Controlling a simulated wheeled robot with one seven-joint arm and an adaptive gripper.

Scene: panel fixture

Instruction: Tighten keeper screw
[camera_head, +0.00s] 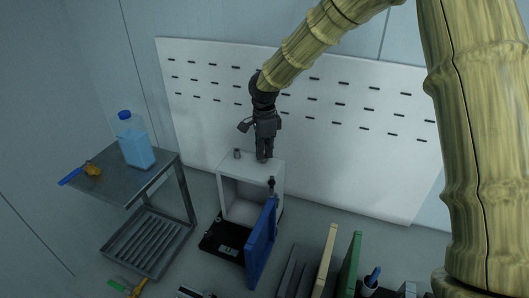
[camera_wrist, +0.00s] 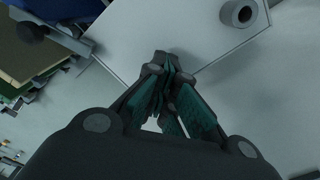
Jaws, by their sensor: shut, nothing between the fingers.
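A white box (camera_head: 270,172) stands open at the front, with its blue door (camera_head: 262,243) swung out to the right. The box top also shows in the wrist view (camera_wrist: 160,25). A small dark fitting (camera_head: 271,184) sits at the box's front right edge; I cannot tell whether it is the keeper or its screw. A short grey hollow cylinder (camera_head: 237,154) stands on the box top, and it shows in the wrist view (camera_wrist: 238,13). My gripper (camera_head: 263,158) points down at the right part of the box top, its fingers (camera_wrist: 165,66) shut and empty. Whether the tips touch is unclear.
A metal cart (camera_head: 150,184) at left carries a blue bottle (camera_head: 136,146) and a blue-handled tool (camera_head: 72,175). A white slotted panel (camera_head: 345,145) stands behind. A black tray (camera_head: 226,240) lies before the box. Upright boards (camera_head: 326,258) stand right of the door.

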